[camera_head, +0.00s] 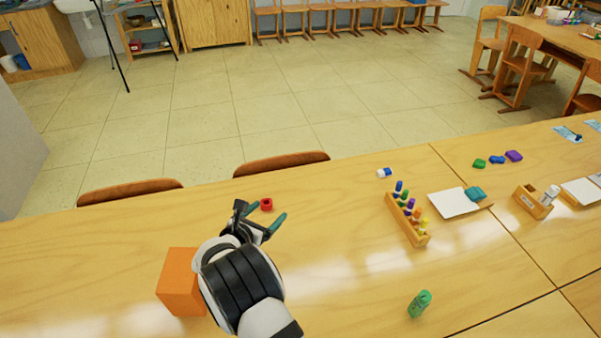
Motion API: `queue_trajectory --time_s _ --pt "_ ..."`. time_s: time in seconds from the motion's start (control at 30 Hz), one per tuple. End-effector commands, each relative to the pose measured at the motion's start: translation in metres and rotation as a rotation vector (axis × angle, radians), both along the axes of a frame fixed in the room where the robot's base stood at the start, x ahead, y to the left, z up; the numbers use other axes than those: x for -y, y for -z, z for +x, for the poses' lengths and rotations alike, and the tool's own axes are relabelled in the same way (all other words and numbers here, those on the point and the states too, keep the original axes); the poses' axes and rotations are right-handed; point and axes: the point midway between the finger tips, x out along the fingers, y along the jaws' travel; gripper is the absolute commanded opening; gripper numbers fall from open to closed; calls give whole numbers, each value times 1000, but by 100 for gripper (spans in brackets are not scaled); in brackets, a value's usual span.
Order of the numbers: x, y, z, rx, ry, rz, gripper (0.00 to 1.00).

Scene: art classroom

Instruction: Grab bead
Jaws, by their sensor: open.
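A small red bead (266,204) with a dark hole lies near the far edge of the wooden table (330,250). My gripper (266,215) is open, with its teal fingertips spread apart. One fingertip is just left of the bead in the picture, and the other is to its lower right. The bead shows between and slightly beyond the tips. Whether a fingertip touches it, and how high the gripper is above the table, I cannot tell.
An orange block (180,282) stands left of my arm. To the right are a wooden rack (408,220) with coloured pegs, a green cylinder (420,303), a blue-and-white eraser (384,172) and a white pad (454,203). Two chair backs (281,162) line the far edge. The table between gripper and rack is clear.

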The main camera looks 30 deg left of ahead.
Motion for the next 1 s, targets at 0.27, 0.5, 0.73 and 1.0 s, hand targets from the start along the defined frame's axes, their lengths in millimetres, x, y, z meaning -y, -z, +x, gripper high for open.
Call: queue_trajectory --time_s 0.27,0.5,0.73,1.0 --pt "-43 37 8 37 -153 -84 85" --pt "-51 52 41 37 -151 -83 85" --pt "-60 72 72 35 -149 -83 85" --pt "-63 75 82 35 -150 -82 85"
